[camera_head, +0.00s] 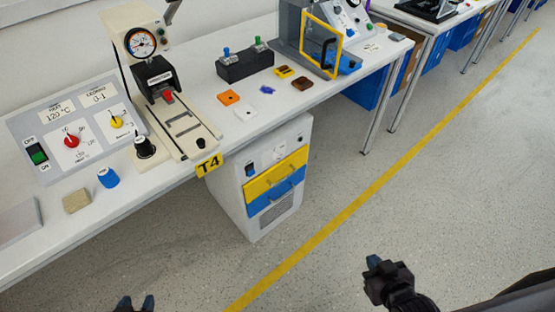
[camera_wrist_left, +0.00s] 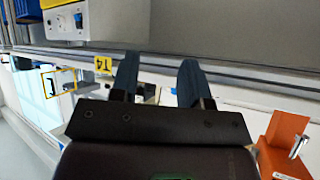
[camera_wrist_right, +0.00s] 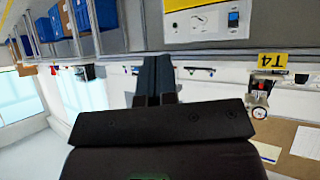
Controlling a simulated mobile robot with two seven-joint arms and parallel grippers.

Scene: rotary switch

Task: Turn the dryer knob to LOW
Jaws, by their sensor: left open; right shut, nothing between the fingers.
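A grey control panel (camera_head: 45,122) lies on the bench at the left, with a red knob (camera_head: 72,141) and a yellow knob (camera_head: 116,122); the card above the red knob reads 120 °C. My right gripper (camera_head: 374,262) is shut and empty over the floor, fingers together (camera_wrist_right: 154,75).
A press with a gauge (camera_head: 142,41), a black knob (camera_head: 145,147), a blue cylinder (camera_head: 108,178) and a tan block (camera_head: 76,201) stand on the bench. A yellow-framed enclosure (camera_head: 322,40) is at the back. The T4 tag (camera_head: 208,165) marks the bench edge. The floor ahead is clear.

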